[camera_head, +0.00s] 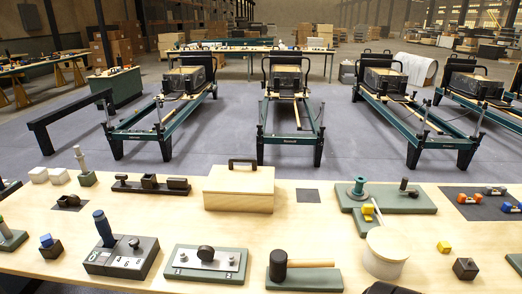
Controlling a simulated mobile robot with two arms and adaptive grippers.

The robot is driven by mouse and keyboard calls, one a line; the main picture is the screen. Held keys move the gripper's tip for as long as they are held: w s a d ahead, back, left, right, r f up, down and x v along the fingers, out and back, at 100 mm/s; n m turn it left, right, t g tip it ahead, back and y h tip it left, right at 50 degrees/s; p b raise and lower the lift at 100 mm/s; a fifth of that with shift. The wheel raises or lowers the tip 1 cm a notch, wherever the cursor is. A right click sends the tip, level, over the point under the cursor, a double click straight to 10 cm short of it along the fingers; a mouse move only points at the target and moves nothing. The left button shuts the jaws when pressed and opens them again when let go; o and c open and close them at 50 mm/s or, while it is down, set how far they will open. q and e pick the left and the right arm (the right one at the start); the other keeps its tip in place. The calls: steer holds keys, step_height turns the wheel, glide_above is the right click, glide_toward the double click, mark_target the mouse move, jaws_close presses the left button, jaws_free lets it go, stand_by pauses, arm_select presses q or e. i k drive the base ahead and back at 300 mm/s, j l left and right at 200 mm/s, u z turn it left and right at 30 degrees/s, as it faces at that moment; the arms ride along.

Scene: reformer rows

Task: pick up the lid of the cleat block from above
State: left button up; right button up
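A pale wooden box (239,189) with a dark bar handle (243,162) on its top stands at the middle back of the workbench. Its top looks closed. A dark strip (150,185) carrying small dark blocks lies to its left. No label shows which thing is the cleat block, so I cannot tell for certain. Neither of my grippers shows clearly. A dark shape is cut off at the bottom edge right of centre, and I cannot tell what it is.
On the workbench (320,225) stand a switch box (121,257), a green plate with a knob (206,263), a mallet (300,264), a round wooden piece (386,252) and a green board with a spool (386,197). Reformers stand behind. Bare wood lies between the items.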

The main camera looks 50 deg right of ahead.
mark_target(445, 246)
steer(key=z, duration=3.15)
steer(key=u, duration=0.35)
steer(key=i+l+u, duration=0.15)
steer(key=l+u, duration=0.15)
steer(key=l, duration=0.15)
steer(key=i+l+u, duration=0.15)
steer(key=l+u, duration=0.2)
steer(key=l, duration=0.15)
steer(key=l+u, duration=0.3)
steer(key=l, duration=0.2)
